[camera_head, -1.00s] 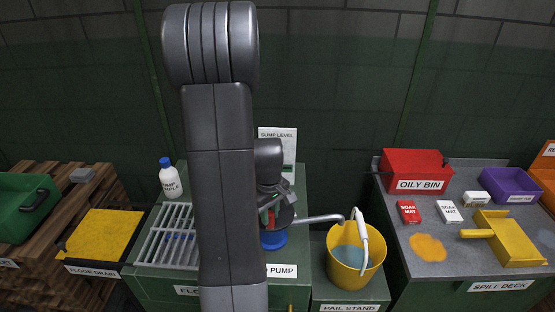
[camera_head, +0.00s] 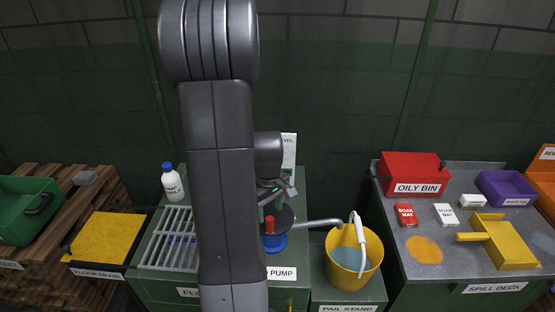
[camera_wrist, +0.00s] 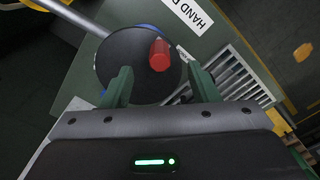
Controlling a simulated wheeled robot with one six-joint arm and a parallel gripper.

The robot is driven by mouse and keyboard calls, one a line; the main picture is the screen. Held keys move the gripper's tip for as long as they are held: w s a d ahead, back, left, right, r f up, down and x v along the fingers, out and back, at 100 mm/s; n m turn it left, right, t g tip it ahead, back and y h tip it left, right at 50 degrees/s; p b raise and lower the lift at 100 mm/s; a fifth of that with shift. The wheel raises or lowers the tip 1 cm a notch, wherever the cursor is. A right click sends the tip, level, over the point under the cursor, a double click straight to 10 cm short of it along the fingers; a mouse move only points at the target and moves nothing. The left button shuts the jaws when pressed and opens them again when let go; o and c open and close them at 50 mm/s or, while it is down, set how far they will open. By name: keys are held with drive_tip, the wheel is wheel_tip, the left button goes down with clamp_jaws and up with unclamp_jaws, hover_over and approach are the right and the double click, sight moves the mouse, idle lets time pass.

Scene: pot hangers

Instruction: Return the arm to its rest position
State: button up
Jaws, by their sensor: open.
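My gripper (camera_head: 284,188) is open and empty, just above the hand pump. In the wrist view its two green fingers (camera_wrist: 160,82) stand apart over the pump's round black top (camera_wrist: 120,62), with the red knob (camera_wrist: 159,55) beyond and between the fingertips. In the head view the red knob (camera_head: 269,224) stands upright and clear of the fingers, above the pump's blue base (camera_head: 274,243). My forearm hides part of the pump bench.
A yellow pail (camera_head: 352,262) holding water stands under the metal spout (camera_head: 318,223). A white bottle (camera_head: 173,184) and a floor grate (camera_head: 165,240) are left of my arm. A sump level sign (camera_head: 289,152) is close behind the gripper. The spill deck (camera_head: 395,252) is at right.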

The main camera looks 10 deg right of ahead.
sight(269, 218)
drive_tip(key=shift+r+p, duration=0.4)
drive_tip(key=shift+r, duration=0.5)
drive_tip(key=shift+f, duration=0.1)
drive_tip(key=shift+f+b, duration=0.65)
wheel_tip(269, 218, down, 5)
drive_tip(key=b, duration=0.4)
drive_tip(key=shift+f, duration=0.2)
drive_tip(key=w+a, duration=0.2)
drive_tip(key=w+a+p, duration=0.1)
drive_tip(key=shift+w+a+r, duration=0.35)
drive_tip(key=shift+a+r, duration=0.05)
drive_tip(key=shift+w+a, duration=0.15)
drive_tip(key=shift+w, duration=0.4)
drive_tip(key=shift+s, duration=0.1)
